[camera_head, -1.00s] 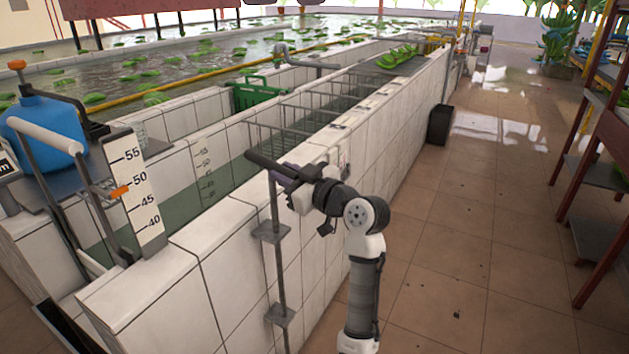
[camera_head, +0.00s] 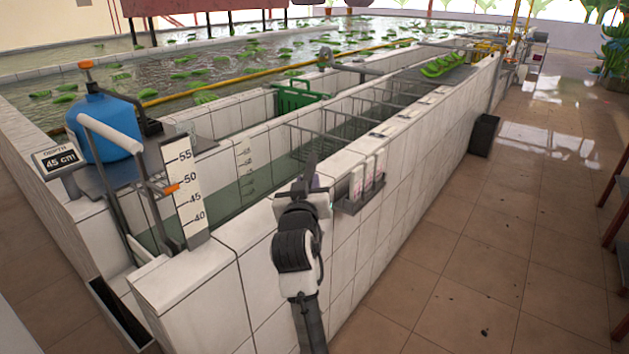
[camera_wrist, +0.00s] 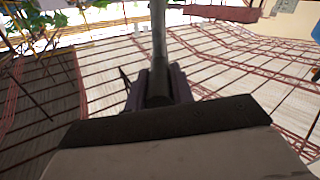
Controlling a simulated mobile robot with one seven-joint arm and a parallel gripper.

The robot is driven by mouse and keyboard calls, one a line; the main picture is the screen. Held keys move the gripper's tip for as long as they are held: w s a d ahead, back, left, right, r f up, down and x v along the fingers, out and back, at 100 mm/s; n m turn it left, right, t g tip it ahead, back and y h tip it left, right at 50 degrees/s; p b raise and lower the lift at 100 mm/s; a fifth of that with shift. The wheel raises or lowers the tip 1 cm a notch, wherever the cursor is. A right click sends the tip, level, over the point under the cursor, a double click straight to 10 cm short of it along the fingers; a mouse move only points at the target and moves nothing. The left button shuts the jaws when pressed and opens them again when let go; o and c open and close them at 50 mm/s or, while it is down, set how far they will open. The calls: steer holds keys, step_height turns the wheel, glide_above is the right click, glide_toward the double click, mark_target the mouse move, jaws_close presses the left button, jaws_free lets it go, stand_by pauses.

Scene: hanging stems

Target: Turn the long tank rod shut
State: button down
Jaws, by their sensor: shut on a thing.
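My gripper (camera_head: 309,190) is at the tank's outer wall, just below the wall top in the head view. It is shut on the dark handle (camera_head: 311,163) of the long tank rod, whose free end sticks out beyond the jaws, away from the camera. In the wrist view the purple-grey jaws (camera_wrist: 159,92) close on the dark grip, and a grey bar (camera_wrist: 158,35) runs straight out from between them. The rod's upright shaft and its brackets are hidden behind my arm in the head view.
The white tiled tank wall (camera_head: 262,262) runs away to the right. A small rack with white strips (camera_head: 365,185) hangs on it, right of my gripper. The tiled floor (camera_head: 440,290) at right is clear.

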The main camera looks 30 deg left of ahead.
steer(key=shift+s+a+f+m+t+h+b, duration=0.1)
steer(key=shift+a+m+t+h+b, duration=0.35)
steer(key=shift+m+h, duration=0.9)
steer(key=shift+s+a+r+m+t+h+b, duration=0.15)
steer(key=shift+a+m+h+b, duration=0.55)
steer(key=shift+h, duration=1.2)
steer(key=shift+s+a+f+m+t+h+b, duration=0.15)
steer(key=shift+a+m+t+h+b, duration=0.2)
steer(key=shift+m+h, duration=1.05)
steer(key=shift+w+d+h, duration=0.1)
steer(key=shift+w+h, duration=0.05)
steer(key=shift+h, duration=0.2)
steer(key=c, duration=1.2)
jaws_free()
steer(key=shift+n, duration=0.25)
steer(key=s+a+b, duration=0.1)
steer(key=s+b, duration=0.2)
steer(key=s, duration=1)
steer(key=shift+s+a, duration=0.2)
steer(key=shift+s, duration=0.2)
